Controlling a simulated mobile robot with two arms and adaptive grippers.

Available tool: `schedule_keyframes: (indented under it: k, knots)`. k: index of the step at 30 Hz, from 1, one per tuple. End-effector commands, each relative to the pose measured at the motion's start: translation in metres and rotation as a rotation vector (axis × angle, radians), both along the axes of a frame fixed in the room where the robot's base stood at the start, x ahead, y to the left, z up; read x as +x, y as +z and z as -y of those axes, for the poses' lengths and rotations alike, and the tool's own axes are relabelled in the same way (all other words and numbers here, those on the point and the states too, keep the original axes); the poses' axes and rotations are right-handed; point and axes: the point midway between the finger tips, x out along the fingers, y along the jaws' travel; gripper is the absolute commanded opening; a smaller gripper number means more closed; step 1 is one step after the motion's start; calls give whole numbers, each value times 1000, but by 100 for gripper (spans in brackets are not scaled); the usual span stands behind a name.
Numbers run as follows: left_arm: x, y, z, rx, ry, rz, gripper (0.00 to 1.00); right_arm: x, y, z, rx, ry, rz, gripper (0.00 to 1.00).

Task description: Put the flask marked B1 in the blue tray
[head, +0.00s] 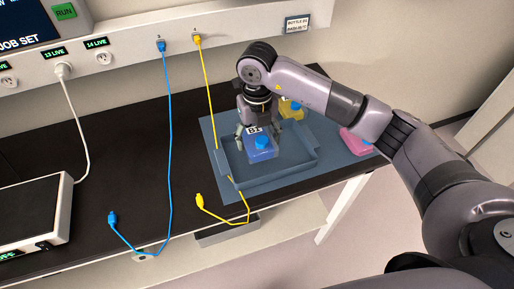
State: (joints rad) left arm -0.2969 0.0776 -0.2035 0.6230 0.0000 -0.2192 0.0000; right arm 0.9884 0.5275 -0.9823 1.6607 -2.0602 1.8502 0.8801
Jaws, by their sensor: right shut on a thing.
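The flask marked B1 (259,152) has a blue cap, a white label and blue contents. My right gripper (257,121) reaches down from above and is shut on it. The flask is within the outline of the blue tray (282,180), towards its left-middle part. I cannot tell whether its base touches the tray floor. The gripper's fingertips are partly hidden behind the flask. My left gripper is not in view.
A yellow flask (292,108) stands behind the tray and a pink flask (356,143) to its right. A blue mat (222,186) lies under the tray. A yellow cable (207,85) crosses the tray's left side. A blue cable (169,150) hangs farther left.

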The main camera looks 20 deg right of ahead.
Motion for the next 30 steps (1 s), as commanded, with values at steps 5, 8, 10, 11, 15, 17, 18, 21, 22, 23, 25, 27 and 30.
schedule_keyframes:
  k: [5, 8, 10, 11, 15, 17, 18, 21, 22, 23, 25, 27, 30]
  knots:
    - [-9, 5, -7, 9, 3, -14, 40, 0, -18, 0, 0, 1, -1, 16]
    - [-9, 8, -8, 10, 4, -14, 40, -1, -28, 0, 0, 0, -2, 16]
    - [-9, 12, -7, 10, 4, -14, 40, -1, -38, 0, 0, 1, -3, 16]
    - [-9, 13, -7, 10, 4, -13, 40, -1, -43, -1, 0, 0, -3, 16]
    - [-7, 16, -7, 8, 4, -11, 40, 0, -59, 0, -1, 0, -1, 16]
    - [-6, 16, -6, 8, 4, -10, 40, 0, -62, 0, 0, 1, 0, 16]
    - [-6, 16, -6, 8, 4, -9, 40, 0, -63, 0, 0, 1, 1, 16]
    - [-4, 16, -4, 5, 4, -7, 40, 0, -63, 0, 0, 2, 1, 16]
    - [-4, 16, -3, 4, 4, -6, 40, 0, -62, 0, 0, 1, 1, 16]
    - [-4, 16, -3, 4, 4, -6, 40, 0, -62, 0, 0, 1, 1, 16]
    - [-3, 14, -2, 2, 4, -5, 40, 0, -64, 0, 0, 1, 1, 16]
    - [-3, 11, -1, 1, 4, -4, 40, 0, -67, 0, 0, 1, 1, 16]
    - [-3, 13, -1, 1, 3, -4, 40, 0, -65, 0, 0, 1, 1, 72]
